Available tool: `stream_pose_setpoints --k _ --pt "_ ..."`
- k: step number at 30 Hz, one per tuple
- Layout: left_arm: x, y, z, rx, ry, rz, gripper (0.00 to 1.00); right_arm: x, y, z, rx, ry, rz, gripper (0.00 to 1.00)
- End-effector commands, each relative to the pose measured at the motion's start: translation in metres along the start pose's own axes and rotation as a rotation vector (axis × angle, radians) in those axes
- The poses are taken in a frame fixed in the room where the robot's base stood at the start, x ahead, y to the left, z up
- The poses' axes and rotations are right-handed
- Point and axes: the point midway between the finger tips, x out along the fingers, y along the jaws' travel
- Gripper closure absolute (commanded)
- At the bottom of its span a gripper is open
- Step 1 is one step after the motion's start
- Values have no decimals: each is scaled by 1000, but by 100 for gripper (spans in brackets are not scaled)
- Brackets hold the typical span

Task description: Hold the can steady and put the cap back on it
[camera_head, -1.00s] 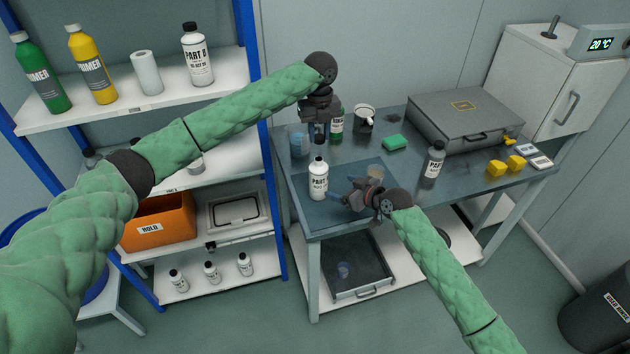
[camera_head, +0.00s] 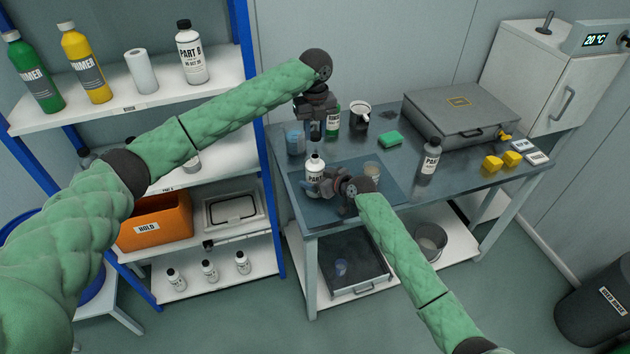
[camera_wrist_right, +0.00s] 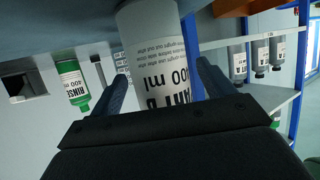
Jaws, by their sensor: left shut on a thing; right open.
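The white can (camera_head: 314,166) with a "PART" label stands upright on the dark mat at the table's left front. It also shows in the right wrist view (camera_wrist_right: 158,50), inverted, reading "400 ml". My right gripper (camera_head: 313,183) is open at the can, with one finger on each side; in the right wrist view (camera_wrist_right: 163,75) a gap shows beside at least the right finger. My left gripper (camera_head: 315,128) is above and behind the can, shut on a small dark thing that looks like the cap (camera_head: 315,131). The fingers mostly hide it.
A clear cup (camera_head: 372,170) stands right of the can. A blue cup (camera_head: 295,142), green bottle (camera_head: 332,122) and mug (camera_head: 359,116) stand behind. A green sponge (camera_head: 390,139), grey bottle (camera_head: 430,158) and grey case (camera_head: 465,115) are to the right.

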Motion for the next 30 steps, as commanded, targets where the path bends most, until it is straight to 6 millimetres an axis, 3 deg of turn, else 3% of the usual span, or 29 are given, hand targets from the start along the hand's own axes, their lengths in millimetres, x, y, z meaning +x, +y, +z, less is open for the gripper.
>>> stream_pose_setpoints --k 6,15,25,30 --pt "0 0 0 0 0 0 91 12 0 0 0 0 0 19" --pt "0 0 0 0 0 0 91 13 -1 0 -1 0 -1 19" --pt "0 0 0 0 0 0 91 12 0 0 -1 0 -1 84" --pt "4 0 0 0 1 0 91 12 0 0 -1 0 -1 86"
